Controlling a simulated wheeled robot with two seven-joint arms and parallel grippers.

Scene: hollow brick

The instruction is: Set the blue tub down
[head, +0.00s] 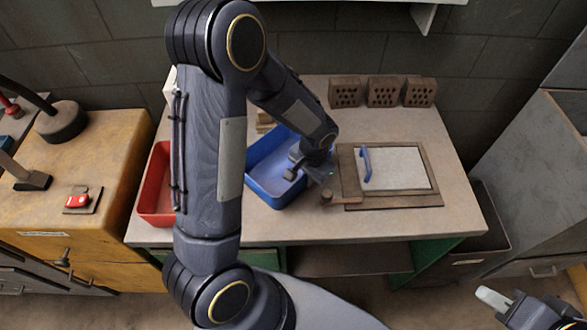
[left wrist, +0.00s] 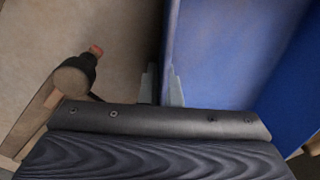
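The blue tub (head: 262,190) is at the middle of the workbench, partly hidden behind my left arm. I cannot tell whether its base touches the bench top. My left gripper (head: 306,172) is at the tub's right wall. In the left wrist view the fingers (left wrist: 161,88) stand on either side of the wall of the blue tub (left wrist: 215,55), close against it, so the gripper looks shut on the wall. My right gripper (head: 497,303) is at the bottom right, away from the bench, partly cut off; its opening is unclear.
A red tub (head: 154,204) stands at the bench's left end. A wooden-framed board with a pale panel and blue handle (head: 366,165) lies right of the blue tub. A wooden-handled tool (head: 342,199) lies close to the gripper. Three hollow bricks (head: 383,92) stand at the back. The front right bench is clear.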

